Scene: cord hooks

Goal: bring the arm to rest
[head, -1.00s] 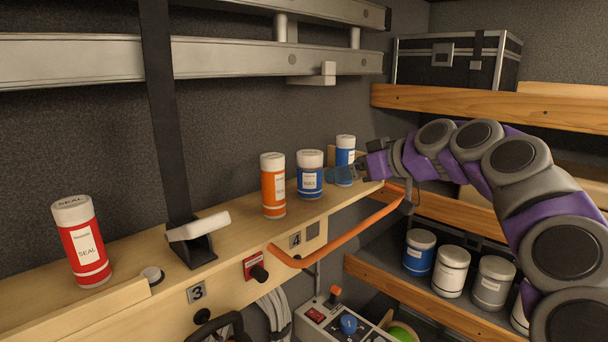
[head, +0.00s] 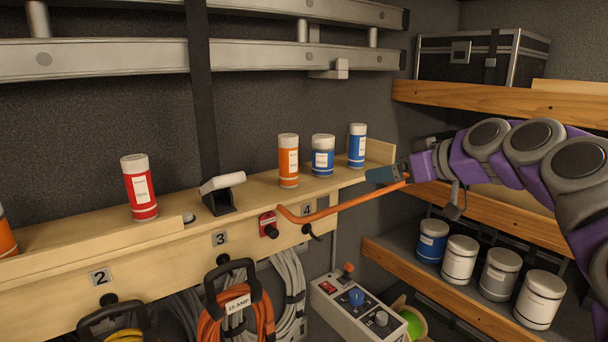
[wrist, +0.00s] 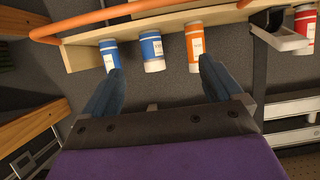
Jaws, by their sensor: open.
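My arm (head: 530,145) reaches in from the right in the head view, purple and grey. My gripper (head: 388,173) is at its left end, near the right end of the wooden ledge (head: 250,196). In the wrist view my gripper (wrist: 162,82) has its two blue fingers spread wide apart with nothing held between them. Beyond the fingers stand a tall blue can (wrist: 109,55), a short blue can (wrist: 151,52) and an orange can (wrist: 194,42), all apart from the fingers as far as I can tell.
An orange bar (head: 340,208) runs along the ledge front near my gripper. A red can (head: 139,187) stands further left. Shelves with several cans (head: 460,257) and a black case (head: 480,58) are at right. Cords hang below; a control box (head: 355,305) sits low.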

